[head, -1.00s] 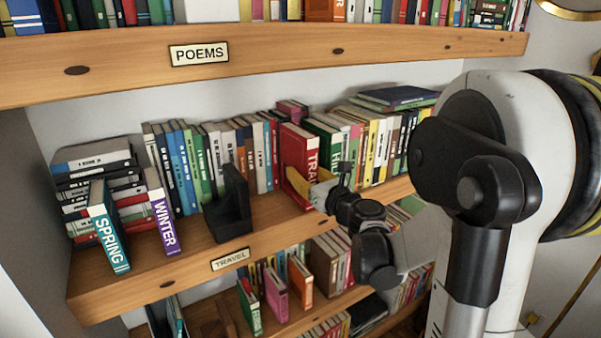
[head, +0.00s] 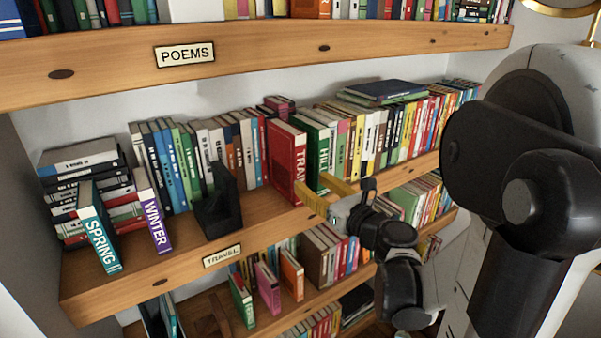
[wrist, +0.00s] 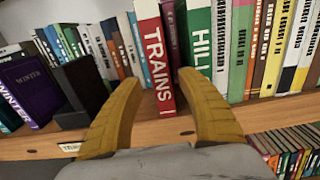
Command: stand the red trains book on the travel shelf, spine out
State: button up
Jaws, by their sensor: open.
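The red trains book (head: 286,160) stands upright on the travel shelf (head: 150,272), its spine with the word TRAINS facing out. It also shows in the wrist view (wrist: 154,55). The green HILL book (head: 315,145) stands to its right; in the wrist view a dark purple book shows further back between them. My gripper (head: 325,193) is open and empty, in front of the shelf. In the wrist view its yellow fingers (wrist: 160,82) are spread in front of the trains spine, with no grip on it.
A black bookend (head: 218,205) stands left of the trains book, with free shelf between. The WINTER (head: 155,220) and SPRING (head: 99,232) books stand further left. The POEMS shelf (head: 260,47) is above, and a lower shelf of books (head: 320,255) is below.

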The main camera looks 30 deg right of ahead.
jog(key=r+m+h, duration=0.1)
jog(key=m, duration=0.1)
jog(key=r+m, duration=0.2)
jog(key=r+m+t+h, duration=0.1)
jog(key=r+m, duration=0.1)
jog(key=shift+s+d+m+h, duration=0.2)
jog(key=shift+s+m+h, duration=0.05)
jog(key=shift+m+h, duration=0.05)
jog(key=s+a+f+m+g+y+b, duration=0.1)
jog(key=s+a+f+m+g, duration=0.5)
jog(key=m, duration=0.9)
jog(key=s+a+f+m+g+y+b, duration=0.1)
jog(key=s+a+f+m+g, duration=0.4)
jog(key=s+a+f+m, duration=0.5)
jog(key=a+m+b, duration=0.1)
jog(key=a+m, duration=0.2)
jog(key=m, duration=0.1)
jog(key=shift+f+m+g+b, duration=0.15)
jog(key=shift+m+g+b, duration=0.15)
jog(key=shift+m+g, duration=0.1)
